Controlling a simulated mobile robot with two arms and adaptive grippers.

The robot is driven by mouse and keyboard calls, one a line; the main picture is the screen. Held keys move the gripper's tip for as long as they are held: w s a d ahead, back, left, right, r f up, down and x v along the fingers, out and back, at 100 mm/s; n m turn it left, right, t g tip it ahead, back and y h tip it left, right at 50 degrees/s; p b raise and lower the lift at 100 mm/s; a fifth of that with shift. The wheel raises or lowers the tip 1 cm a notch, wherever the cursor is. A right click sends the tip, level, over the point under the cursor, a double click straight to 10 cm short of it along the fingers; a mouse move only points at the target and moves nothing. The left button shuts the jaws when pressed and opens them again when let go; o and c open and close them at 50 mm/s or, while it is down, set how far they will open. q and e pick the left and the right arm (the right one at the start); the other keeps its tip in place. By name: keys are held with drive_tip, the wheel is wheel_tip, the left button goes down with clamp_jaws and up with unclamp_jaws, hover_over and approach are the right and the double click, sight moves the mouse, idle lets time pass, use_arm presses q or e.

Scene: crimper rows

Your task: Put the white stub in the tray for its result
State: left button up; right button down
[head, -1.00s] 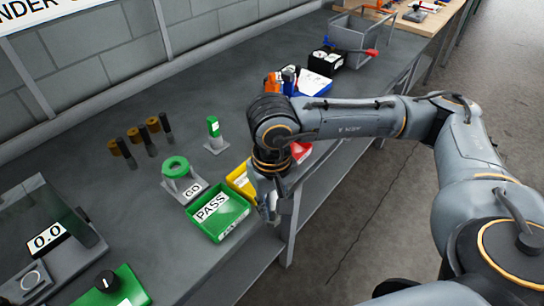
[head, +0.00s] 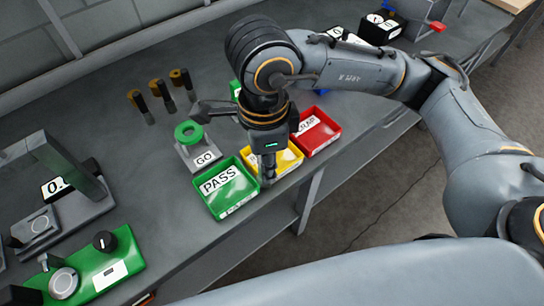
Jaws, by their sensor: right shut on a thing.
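My right gripper (head: 268,172) points down over the border between the green PASS tray (head: 236,209) and the yellow tray (head: 291,168). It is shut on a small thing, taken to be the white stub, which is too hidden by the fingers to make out. A red tray (head: 322,146) with a label partly covered by my wrist stands to the right of the yellow one. The three trays stand in a row at the bench's front edge. My left gripper is not in view.
A GO gauge with a green ring (head: 188,133) stands just behind the PASS tray. Several brown-and-black pins (head: 160,92) stand further back. A grey measuring device (head: 75,215) and a green fixture (head: 108,270) are at left. Bare bench lies between.

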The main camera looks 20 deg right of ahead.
drive_tip(key=w+d+f+m+p, duration=0.1)
drive_tip(key=w+f, duration=0.2)
drive_tip(key=w+d+f+m+p, duration=0.1)
drive_tip(key=w+d+f+p, duration=0.1)
drive_tip(key=w+f, duration=0.2)
drive_tip(key=w+d+f+m+p, duration=0.1)
drive_tip(key=w+f+m+p, duration=0.1)
drive_tip(key=w+f, duration=0.2)
drive_tip(key=shift+w+d, duration=0.1)
drive_tip(key=shift+d, duration=0.3)
drive_tip(key=shift+f, duration=0.45)
drive_tip(key=c, duration=1.1)
unclamp_jaws()
drive_tip(key=shift+r, duration=0.1)
drive_tip(key=shift+c, duration=0.2)
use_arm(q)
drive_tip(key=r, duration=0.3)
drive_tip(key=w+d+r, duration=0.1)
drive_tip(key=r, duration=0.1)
